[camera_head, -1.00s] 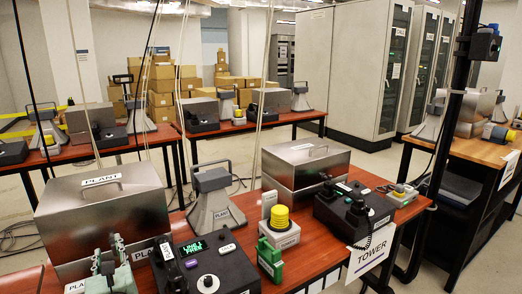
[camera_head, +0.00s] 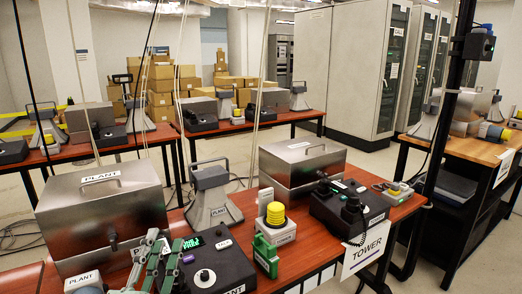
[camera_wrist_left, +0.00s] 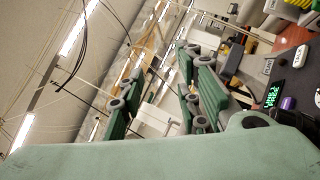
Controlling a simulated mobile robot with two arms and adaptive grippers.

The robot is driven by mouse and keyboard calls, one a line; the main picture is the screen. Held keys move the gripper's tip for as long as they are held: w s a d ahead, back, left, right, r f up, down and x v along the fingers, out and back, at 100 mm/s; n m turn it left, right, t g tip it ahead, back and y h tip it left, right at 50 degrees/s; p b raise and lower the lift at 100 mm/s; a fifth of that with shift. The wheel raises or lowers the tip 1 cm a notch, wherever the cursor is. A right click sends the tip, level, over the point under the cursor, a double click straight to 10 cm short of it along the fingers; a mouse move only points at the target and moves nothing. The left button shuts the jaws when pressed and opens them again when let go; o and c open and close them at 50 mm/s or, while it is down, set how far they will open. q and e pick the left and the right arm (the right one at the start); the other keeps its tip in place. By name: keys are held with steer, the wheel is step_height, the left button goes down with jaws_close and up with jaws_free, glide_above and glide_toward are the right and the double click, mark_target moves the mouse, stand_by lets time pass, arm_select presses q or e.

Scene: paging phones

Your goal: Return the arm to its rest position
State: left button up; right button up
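My left gripper (camera_head: 160,258) is green and grey and shows at the bottom left of the head view. It is in front of the left side of the black plant phone (camera_head: 217,268), overlapping it in the picture; I cannot tell whether they touch. In the left wrist view its fingers (camera_wrist_left: 165,98) are apart, with nothing seen between them. The phone has a lit green display, which also shows in the wrist view (camera_wrist_left: 272,97). My right gripper is not in view.
A steel plant box (camera_head: 100,212) stands behind the left gripper. A dark post (camera_head: 452,110) rises at the right.

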arm_select(q)
steer(key=s+d+f+m+g+h, duration=0.3)
steer(key=s+d+f+m+g, duration=0.25)
steer(key=f+m, duration=0.35)
steer(key=s+d+f+m+g+h, duration=0.3)
steer(key=s+d+f+m+g, duration=0.3)
steer(key=f+m, duration=0.3)
steer(key=s+a+f+m+g+y, duration=0.2)
steer(key=s+a+f+g+y, duration=0.2)
steer(key=s+a+f, duration=0.3)
steer(key=s+a+f+m+g+y, duration=0.3)
steer(key=s+a+f+g+y, duration=0.1)
steer(key=s+f, duration=0.4)
step_height(320, 180, down, 25)
steer(key=s+g, duration=0.1)
steer(key=s, duration=0.2)
steer(key=s+a+f+g, duration=0.1)
steer(key=s+a+f, duration=0.1)
steer(key=s+f, duration=1.4)
steer(key=shift+s+a, duration=0.35)
steer(key=shift+a, duration=0.05)
